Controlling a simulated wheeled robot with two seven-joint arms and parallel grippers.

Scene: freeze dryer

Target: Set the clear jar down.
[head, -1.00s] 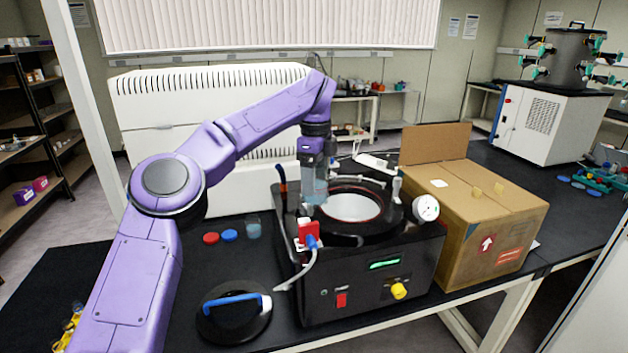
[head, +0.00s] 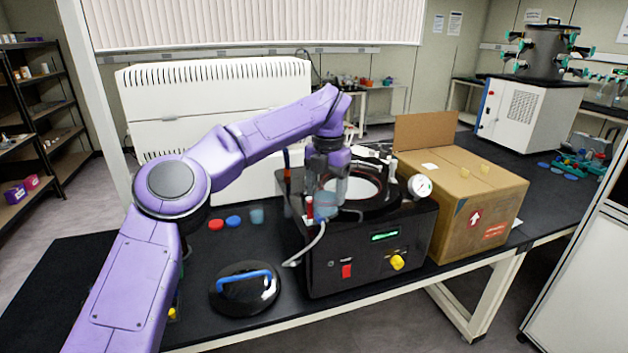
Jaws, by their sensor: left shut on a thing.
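My left gripper (head: 328,190) points down at the front left of the black freeze dryer (head: 362,262). It is shut on a clear bluish jar (head: 325,209). The jar hangs upright in front of the left rim of the dryer's round open chamber (head: 364,187). I cannot tell whether the jar touches the machine. A second clear jar (head: 257,217) stands on the black bench top, beside a blue cap (head: 234,221) and a red cap (head: 216,225). My right gripper is out of view.
A black lid with a blue handle (head: 246,288) lies on the bench left of the dryer. A pale hose (head: 309,246) runs down the dryer's front left. A gauge (head: 420,187) and a cardboard box (head: 470,205) are on the right. Bare bench lies around the caps.

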